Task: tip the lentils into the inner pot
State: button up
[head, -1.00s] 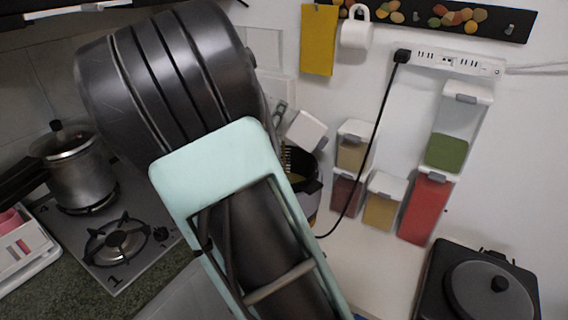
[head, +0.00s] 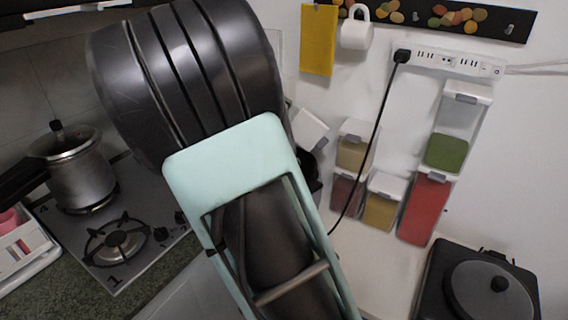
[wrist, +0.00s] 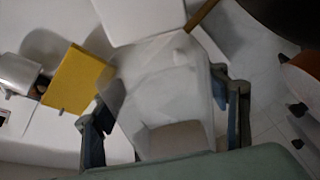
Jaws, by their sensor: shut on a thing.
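In the wrist view my gripper (wrist: 163,112) is shut on a pale translucent dispenser (wrist: 165,95), one finger on each side. Its white lid (wrist: 140,12) hangs open at the top of that view. Some dull brownish contents (wrist: 177,138), perhaps the lentils, show inside near the bottom. In the head view my arm hides the gripper; only a tilted white part of the dispenser (head: 309,129) shows beside it. Just below is a sliver of a dark pot (head: 308,163), perhaps the inner pot. Its inside is hidden, so I cannot tell whether lentils are falling.
A black cooker (head: 490,285) stands at lower right. A metal pot (head: 82,178) sits on the stove at left. A yellow cloth (head: 318,42) and white mug (head: 357,32) hang above.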

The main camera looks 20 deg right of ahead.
jog(key=shift+s+d+r+m+b, duration=0.15)
jog(key=shift+s+d+m+b, duration=0.1)
jog(key=shift+m+b, duration=0.45)
dwell(0.5)
